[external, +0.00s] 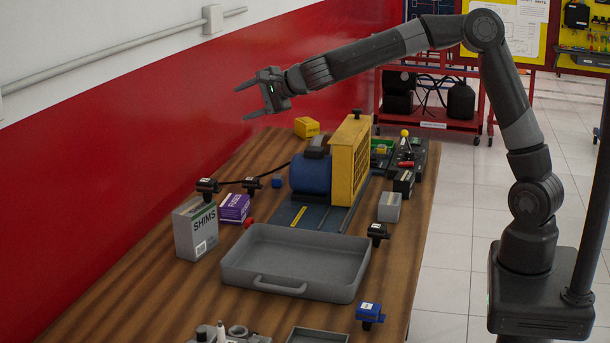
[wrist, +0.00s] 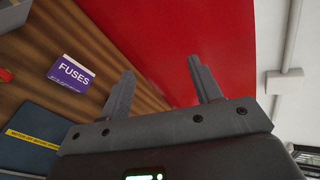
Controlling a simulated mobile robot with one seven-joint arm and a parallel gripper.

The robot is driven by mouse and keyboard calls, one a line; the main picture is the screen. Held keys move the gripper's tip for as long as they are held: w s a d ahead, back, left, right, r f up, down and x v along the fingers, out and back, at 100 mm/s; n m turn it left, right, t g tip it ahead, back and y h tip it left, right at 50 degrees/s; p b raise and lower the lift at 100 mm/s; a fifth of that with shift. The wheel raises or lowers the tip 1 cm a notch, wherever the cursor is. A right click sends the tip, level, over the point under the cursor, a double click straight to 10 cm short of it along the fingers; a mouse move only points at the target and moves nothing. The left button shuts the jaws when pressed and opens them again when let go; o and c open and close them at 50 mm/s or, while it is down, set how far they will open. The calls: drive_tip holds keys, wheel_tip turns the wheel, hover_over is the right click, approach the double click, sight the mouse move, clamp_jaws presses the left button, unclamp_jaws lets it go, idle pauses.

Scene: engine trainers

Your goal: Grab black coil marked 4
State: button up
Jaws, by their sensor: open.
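Several small black coils with white labels show in the external view. One coil (external: 207,186) is by the shims box, one coil (external: 252,183) is near the purple box, and another coil (external: 377,232) is right of the grey tray. A similar black part (external: 357,113) shows at the top of the yellow radiator-like block. The label numbers are too small to read, so I cannot tell which is marked 4. My gripper (external: 241,103) is open and empty, high above the table's left side near the red wall. Its spread fingers also show in the wrist view (wrist: 160,66).
The wooden table (external: 130,268) holds a grey tray (external: 262,286), a shims box (external: 196,230), a purple fuses box (external: 234,208), and a blue cylinder beside the tall yellow block (external: 345,160). A blue coil (external: 369,312) is near the front right. The red wall borders the left.

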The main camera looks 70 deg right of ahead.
drive_tip(key=w+d+f+m+g+h, duration=0.1)
drive_tip(key=w+d+f+m+g, duration=0.2)
drive_tip(key=d+f+m, duration=0.5)
drive_tip(key=m+g+y, duration=0.3)
drive_tip(key=m+g, duration=0.2)
approach(252, 179)
drive_tip(key=f, duration=0.1)
drive_tip(key=x, duration=1.1)
drive_tip(key=shift+w+f, duration=0.1)
drive_tip(key=shift+w, duration=0.2)
drive_tip(key=shift+c, duration=0.2)
drive_tip(key=c, duration=1.1)
